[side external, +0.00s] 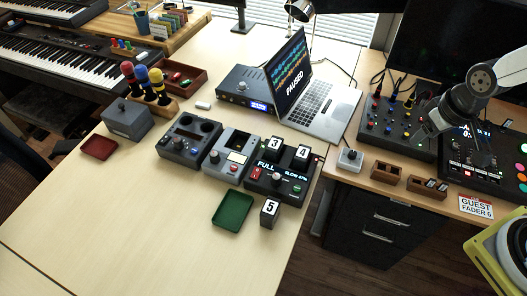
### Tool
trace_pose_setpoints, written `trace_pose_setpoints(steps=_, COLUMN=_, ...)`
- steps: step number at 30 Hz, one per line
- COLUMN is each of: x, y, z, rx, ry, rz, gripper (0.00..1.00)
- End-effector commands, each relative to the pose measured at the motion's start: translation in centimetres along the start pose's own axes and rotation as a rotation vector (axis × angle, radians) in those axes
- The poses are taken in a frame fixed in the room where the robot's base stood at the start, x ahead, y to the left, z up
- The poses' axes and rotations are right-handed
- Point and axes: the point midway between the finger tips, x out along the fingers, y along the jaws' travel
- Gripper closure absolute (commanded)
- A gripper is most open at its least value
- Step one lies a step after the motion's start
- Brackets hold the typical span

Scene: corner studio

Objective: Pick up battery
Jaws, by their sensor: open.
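Dark block-shaped pieces with white number labels look like batteries. Block 3 (274,146) and block 4 (302,155) sit at the back of a black charger-like unit (262,186) whose face reads "FULL" and a percentage. Block 5 (270,213) stands upright on the pale table in front of that unit, right of a green tray (233,210). Which one the task means, I cannot tell. My gripper (482,158) is at the far right, above a black pad controller, well away from these blocks. It is open, and its fingertips are small and dark against the controller.
An open laptop (325,103) stands behind the units. Two grey units (188,138) (232,157) stand left of the black one. A mixer (398,128), wooden holders (387,172) and a guest card (475,207) are at right. The table's front is clear.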

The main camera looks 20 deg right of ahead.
Motion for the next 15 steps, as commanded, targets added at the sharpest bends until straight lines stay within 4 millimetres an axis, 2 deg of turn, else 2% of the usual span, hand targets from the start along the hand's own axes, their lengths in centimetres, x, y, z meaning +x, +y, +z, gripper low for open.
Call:
trace_pose_setpoints(steps=1, x=0.0, y=0.0, z=0.0, rx=0.0, ry=0.0, rz=0.0, gripper=0.22)
trace_pose_setpoints(steps=3, x=0.0, y=0.0, z=0.0, rx=0.0, ry=0.0, rz=0.0, gripper=0.0)
trace_pose_setpoints(steps=11, x=0.02, y=-0.03, z=-0.07, rx=-0.002, ry=0.0, rz=-0.001, gripper=0.0)
trace_pose_setpoints(steps=15, x=0.23, y=-0.33, z=-0.75, rx=-0.017, ry=0.002, rz=-0.007, gripper=0.0)
